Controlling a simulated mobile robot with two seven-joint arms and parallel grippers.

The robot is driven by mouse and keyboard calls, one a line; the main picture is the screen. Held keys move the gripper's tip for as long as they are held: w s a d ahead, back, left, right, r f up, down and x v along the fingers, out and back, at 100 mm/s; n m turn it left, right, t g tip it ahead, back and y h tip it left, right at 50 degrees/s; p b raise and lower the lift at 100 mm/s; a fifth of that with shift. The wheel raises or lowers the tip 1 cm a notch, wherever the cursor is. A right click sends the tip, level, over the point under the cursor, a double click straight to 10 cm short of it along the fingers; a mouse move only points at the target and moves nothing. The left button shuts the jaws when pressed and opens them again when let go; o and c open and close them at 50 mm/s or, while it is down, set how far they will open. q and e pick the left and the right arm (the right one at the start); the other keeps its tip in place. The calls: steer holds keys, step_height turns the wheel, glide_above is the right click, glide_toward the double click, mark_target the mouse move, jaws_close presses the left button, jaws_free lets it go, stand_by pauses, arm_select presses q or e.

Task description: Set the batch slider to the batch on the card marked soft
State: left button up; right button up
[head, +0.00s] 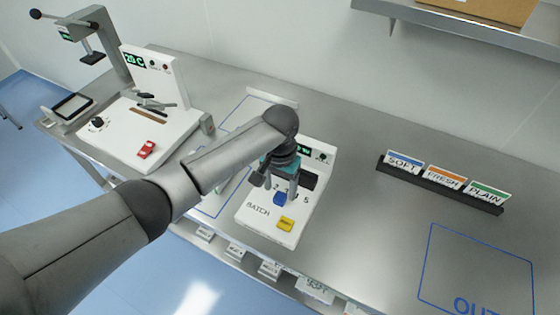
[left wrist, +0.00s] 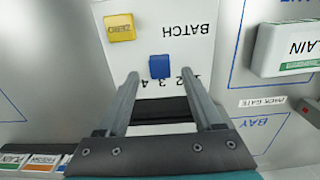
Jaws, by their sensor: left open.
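The batch unit (head: 262,222) is a white box with the word BATCH, a row of digits, a blue slider knob (head: 281,199) and a yellow button (head: 286,223). My left gripper (head: 281,186) is open above the knob. In the left wrist view, the blue knob (left wrist: 159,67) shows between and beyond the open fingertips (left wrist: 159,78), not gripped. Some digits are partly covered, so I cannot tell the exact setting. The SOFT card (head: 405,161) has a blue band and stands in a dark rack at right. I cannot read a batch number on it.
FRESH (head: 445,177) and PLAIN (head: 489,193) cards stand beside SOFT. A white machine (head: 150,125) with a red part is at left. A blue outlined OUT area (head: 478,270) is clear at front right. A shelf with a box (head: 490,10) is above.

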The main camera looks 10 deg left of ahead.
mark_target(280, 196)
arm_select(q)
step_height(280, 196, up, 12)
steer(key=shift+p, duration=0.35)
